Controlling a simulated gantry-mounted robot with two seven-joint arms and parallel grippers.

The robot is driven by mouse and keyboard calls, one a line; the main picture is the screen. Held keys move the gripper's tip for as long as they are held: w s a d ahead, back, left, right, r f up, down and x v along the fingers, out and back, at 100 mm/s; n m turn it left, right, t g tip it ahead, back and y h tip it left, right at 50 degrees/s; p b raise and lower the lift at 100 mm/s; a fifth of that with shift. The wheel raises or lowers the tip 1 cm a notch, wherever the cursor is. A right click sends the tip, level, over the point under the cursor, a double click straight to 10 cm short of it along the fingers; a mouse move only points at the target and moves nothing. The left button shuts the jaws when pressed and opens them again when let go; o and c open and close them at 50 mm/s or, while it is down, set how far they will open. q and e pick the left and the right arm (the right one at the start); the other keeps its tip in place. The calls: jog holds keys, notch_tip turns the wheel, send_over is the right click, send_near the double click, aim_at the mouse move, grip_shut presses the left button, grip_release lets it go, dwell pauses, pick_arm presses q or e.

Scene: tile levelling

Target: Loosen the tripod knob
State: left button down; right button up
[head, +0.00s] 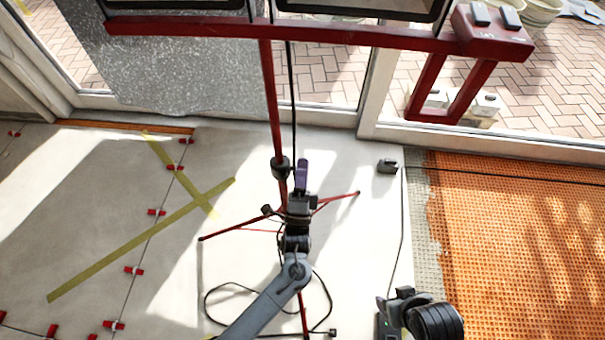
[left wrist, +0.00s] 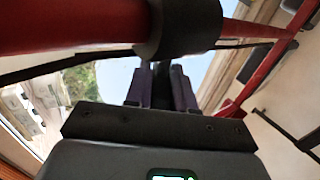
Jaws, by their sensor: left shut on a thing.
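The red tripod stand (head: 271,95) rises from the floor on splayed legs and carries a lamp bar at the top. A black collar (head: 281,166) sits around its pole. My left gripper (head: 301,172), with purple fingers, is beside the collar, just right of the pole. In the left wrist view the collar (left wrist: 184,28) is around the red pole, beyond the fingers. The left gripper (left wrist: 160,82) is shut on a dark piece between its fingers, which I take to be the knob; its shape is mostly hidden.
A black cable (head: 293,110) hangs beside the pole, and more cable (head: 225,288) loops on the floor. Yellow tape (head: 140,240) and red levelling clips (head: 157,212) mark tiles at left. Orange matting (head: 510,240) covers the right.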

pick_arm(q)
jog(key=shift+t, duration=0.3)
jog(key=c, duration=1)
grip_release()
jog(key=shift+c, duration=0.2)
jog(key=shift+s, duration=0.1)
